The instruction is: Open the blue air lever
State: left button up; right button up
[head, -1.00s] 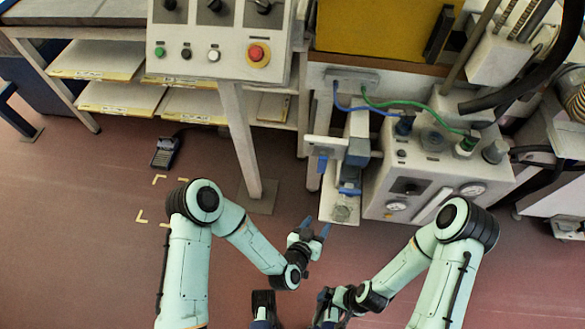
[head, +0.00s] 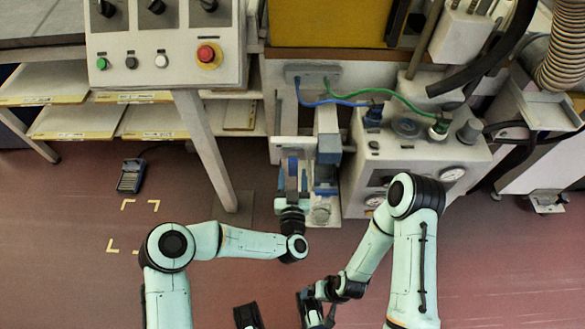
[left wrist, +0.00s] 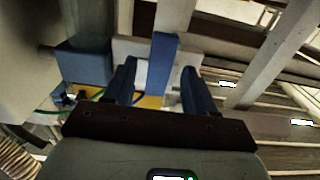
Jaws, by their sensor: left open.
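The blue air lever (head: 292,166) hangs from the pale valve housing beneath the yellow-fronted machine. My left gripper (head: 292,183) reaches up to it, with one finger on each side of the lever. In the left wrist view the lever (left wrist: 162,62) is a flat blue bar between the two open dark fingers (left wrist: 159,88), with a gap visible on both sides.
A blue-bodied air unit (head: 326,178) stands just right of the lever. A pale pump box (head: 385,157) with gauges and hoses is further right. A control panel (head: 165,68) on a slanted post (head: 207,150) stands to the left.

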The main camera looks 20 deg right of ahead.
aim_at(293, 170)
pick_arm(q)
jog(key=shift+x, duration=1.8)
pick_arm(e)
jog(key=shift+w+d+f, duration=0.2)
jog(key=shift+w+f, duration=0.2)
jog(key=shift+w, duration=0.05)
pick_arm(q)
grip_shut()
